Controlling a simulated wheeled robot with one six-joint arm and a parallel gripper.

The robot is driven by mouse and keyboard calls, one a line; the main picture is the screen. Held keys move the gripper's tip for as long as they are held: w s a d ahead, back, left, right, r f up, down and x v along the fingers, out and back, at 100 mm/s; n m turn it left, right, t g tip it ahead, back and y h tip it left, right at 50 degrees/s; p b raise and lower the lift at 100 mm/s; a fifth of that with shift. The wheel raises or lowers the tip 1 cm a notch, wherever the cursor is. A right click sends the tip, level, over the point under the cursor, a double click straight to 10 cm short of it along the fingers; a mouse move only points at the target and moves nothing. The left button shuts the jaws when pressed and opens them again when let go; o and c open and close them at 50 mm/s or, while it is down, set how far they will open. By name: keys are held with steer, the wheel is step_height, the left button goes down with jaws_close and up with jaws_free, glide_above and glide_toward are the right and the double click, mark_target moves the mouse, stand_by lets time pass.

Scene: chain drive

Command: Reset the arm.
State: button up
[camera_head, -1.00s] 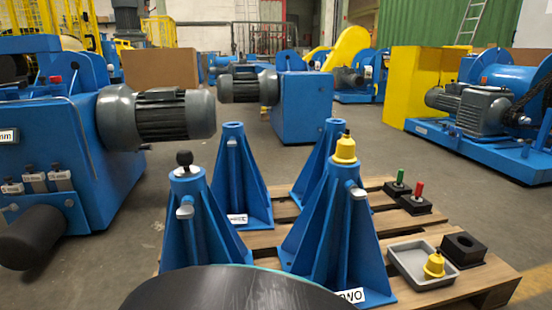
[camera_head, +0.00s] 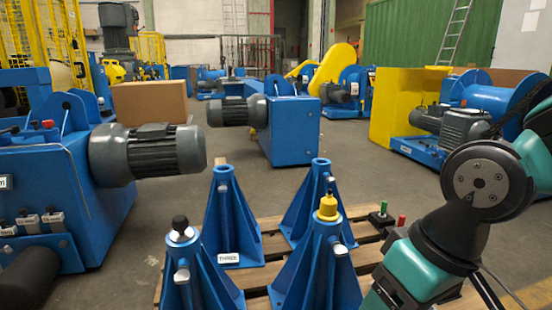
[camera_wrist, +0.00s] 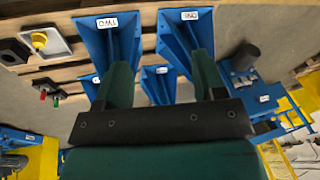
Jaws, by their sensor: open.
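My arm (camera_head: 480,185), teal and dark grey, stands bent at the right of the head view. My gripper (camera_wrist: 162,62) shows in the wrist view: its two green fingers are wide apart with nothing held between them. It hangs over the blue stands, which look upside down there. The gripper itself does not show clearly in the head view.
Blue stands (camera_head: 313,275) on a wooden pallet (camera_head: 270,224) bear a yellow piece (camera_head: 328,205) and a black knob (camera_head: 180,224). Green and red pegs (camera_head: 383,208) and a grey tray (camera_wrist: 58,42) lie beside them. A blue motor machine (camera_head: 75,175) stands at left.

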steer(key=s+d+r+n+g+y+p, duration=0.1)
steer(key=s+r+n+p, duration=0.1)
steer(key=s+r, duration=0.3)
step_height(320, 180, up, 36)
steer(key=p, duration=3.7)
steer(key=shift+w+r, duration=0.2)
steer(key=shift+w, duration=0.05)
